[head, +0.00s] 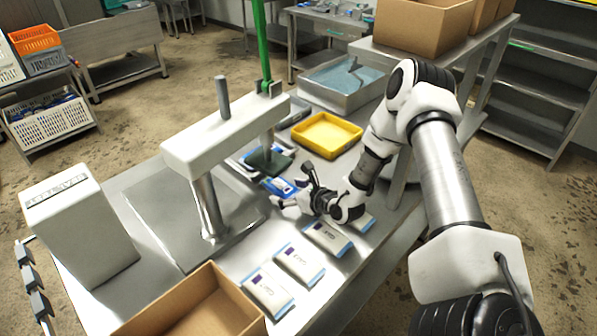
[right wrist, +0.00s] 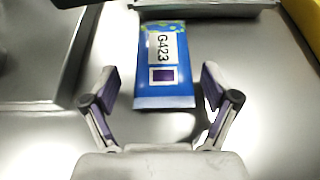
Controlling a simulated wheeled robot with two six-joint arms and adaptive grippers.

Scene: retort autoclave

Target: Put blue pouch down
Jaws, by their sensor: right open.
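The blue pouch (right wrist: 165,65), with a white label reading G423 and a purple square, lies flat on the steel table. It also shows in the head view (head: 280,187), partly beside the gripper. My right gripper (head: 295,191) is open and empty. In the right wrist view its two fingers (right wrist: 157,85) stand apart on either side of the pouch's near end, not touching it. My left gripper is not in view.
White pouches with blue edges (head: 299,262) lie in a row along the table's near right side. A yellow tray (head: 327,135), a water-filled steel basin (head: 343,83) and a press-like machine (head: 225,135) stand around. A cardboard box (head: 190,312) is at the front.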

